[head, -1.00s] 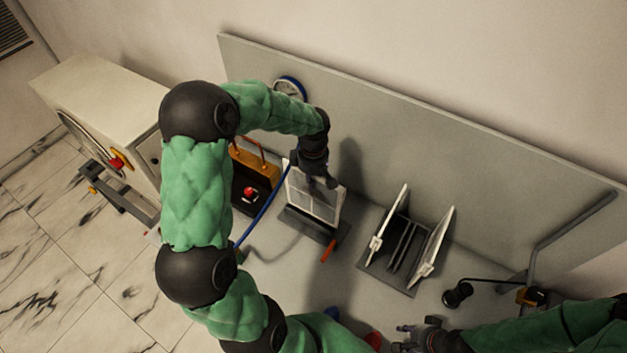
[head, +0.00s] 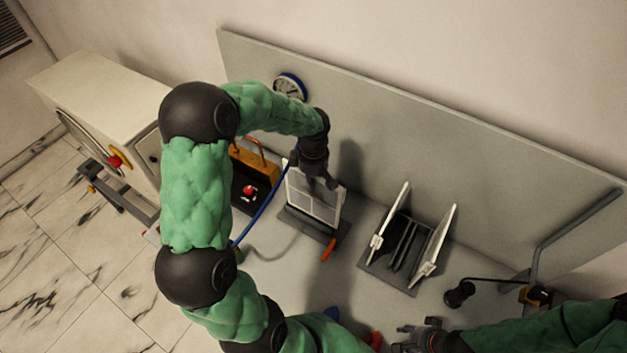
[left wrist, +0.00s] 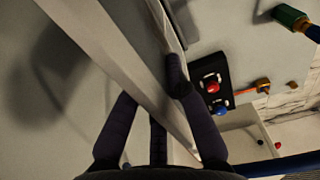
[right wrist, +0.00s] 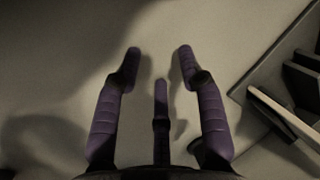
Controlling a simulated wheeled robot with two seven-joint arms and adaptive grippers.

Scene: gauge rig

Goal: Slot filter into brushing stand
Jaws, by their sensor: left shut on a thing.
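The filter (head: 326,211) is a pale flat panel in a white frame. It stands upright at a dark low base (head: 300,223); I cannot tell how it sits in it. My left gripper (head: 326,184) is shut on its top edge, and in the left wrist view the filter's pale edge (left wrist: 112,50) runs between the fingers. A dark slotted stand (head: 376,268), which looks like the brushing stand, is to the right, with dark upright ribs between two tilted white plates. My right gripper (right wrist: 160,51) is open and empty above the table, left of this stand in its wrist view.
An orange-and-black box with a red button (head: 248,190) and a blue hose (head: 262,212) are left of the filter. An orange handle (head: 328,248) lies in front of the base. A grey back panel (head: 450,160) bearing a gauge (head: 289,88) stands behind. A bent grey post (head: 560,230) rises at the right.

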